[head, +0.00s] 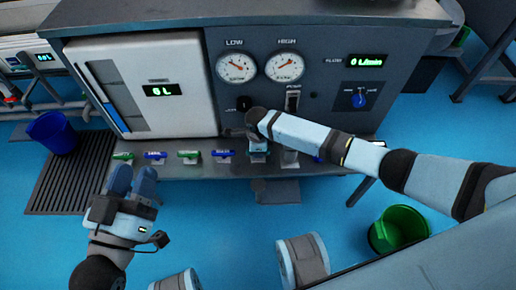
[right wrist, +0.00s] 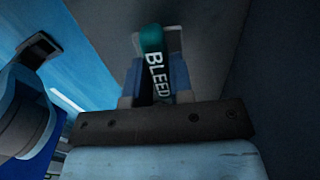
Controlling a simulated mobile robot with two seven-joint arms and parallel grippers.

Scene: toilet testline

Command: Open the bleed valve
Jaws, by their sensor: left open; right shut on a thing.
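The bleed valve has a handle with a teal end and a dark side lettered "BLEED" (right wrist: 155,75), seen close up in the right wrist view. My right gripper (right wrist: 153,88) is shut on this handle, with its blue fingers on both sides. In the head view my right arm reaches in to the panel's lower front edge and mostly hides the gripper and the valve. My left gripper (head: 133,178) is open and empty, held in front of the left end of the valve row.
Several green and blue valve handles, including a green one (head: 189,155), line the panel's lower ledge. Above are the LOW gauge (head: 236,67), HIGH gauge (head: 285,67) and a blue knob (head: 360,98). A blue bucket (head: 52,133) and a green bucket (head: 400,228) stand on the floor.

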